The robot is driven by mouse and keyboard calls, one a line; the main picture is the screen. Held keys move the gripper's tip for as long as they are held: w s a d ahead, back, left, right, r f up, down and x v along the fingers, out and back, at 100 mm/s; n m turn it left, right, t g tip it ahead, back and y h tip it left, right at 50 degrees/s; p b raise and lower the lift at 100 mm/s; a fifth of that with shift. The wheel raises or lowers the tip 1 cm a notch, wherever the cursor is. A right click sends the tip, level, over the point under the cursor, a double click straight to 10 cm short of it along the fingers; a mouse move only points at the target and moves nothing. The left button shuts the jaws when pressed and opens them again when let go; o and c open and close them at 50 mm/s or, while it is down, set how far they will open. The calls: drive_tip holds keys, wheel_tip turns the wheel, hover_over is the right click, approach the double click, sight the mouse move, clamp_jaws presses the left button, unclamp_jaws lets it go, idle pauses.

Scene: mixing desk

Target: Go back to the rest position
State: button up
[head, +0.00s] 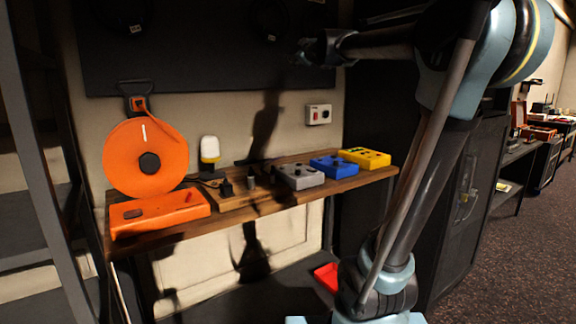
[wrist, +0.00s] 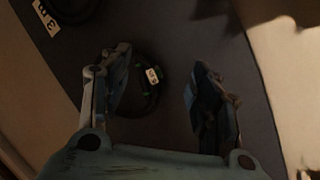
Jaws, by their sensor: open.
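My gripper (head: 306,52) is up high in the head view, in front of the dark board on the wall and well above the desk. In the wrist view my gripper (wrist: 158,90) has its two fingers apart, with nothing held between them. The wooden desk (head: 330,185) stands below, against the wall. Beyond the fingers in the wrist view is the dark board (wrist: 185,30), with a dark cable coil (wrist: 145,100) bearing a small white tag.
On the desk are an orange disc (head: 125,168), an orange box (head: 160,213), a white-topped lamp (head: 209,150), and grey (head: 300,176), blue (head: 335,166) and yellow (head: 366,157) boxes. A wall socket (head: 319,114) is above. A dark cabinet (head: 465,200) is at right; open floor lies beyond.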

drive_tip(key=s+d+f+m+g+h, duration=0.25)
drive_tip(key=s+d+f, duration=0.25)
drive_tip(key=f, duration=0.5)
drive_tip(key=s+d+f+m+g+h, duration=0.2)
drive_tip(key=s+d+f+m+h, duration=0.25)
drive_tip(key=f, duration=0.45)
drive_tip(key=s+d+f+m+g+h, duration=0.1)
drive_tip(key=s+d+f+m+g, duration=0.1)
drive_tip(key=s+d+f, duration=0.65)
drive_tip(key=s+a+f+m+g+y, duration=0.1)
drive_tip(key=s+f+g, duration=0.3)
drive_tip(key=s+f, duration=0.9)
drive_tip(key=s+a+f+m+g+y, duration=0.1)
drive_tip(key=s+f+g, duration=0.4)
drive_tip(key=s+f, duration=0.8)
wheel_tip(320, 180, down, 5)
drive_tip(key=shift+s+a+r+m, duration=0.2)
drive_tip(key=shift+a+m, duration=0.05)
drive_tip(key=shift+m, duration=0.55)
drive_tip(key=shift+w+f+g, duration=0.2)
drive_tip(key=shift+w+g, duration=0.05)
drive_tip(key=shift+w, duration=0.25)
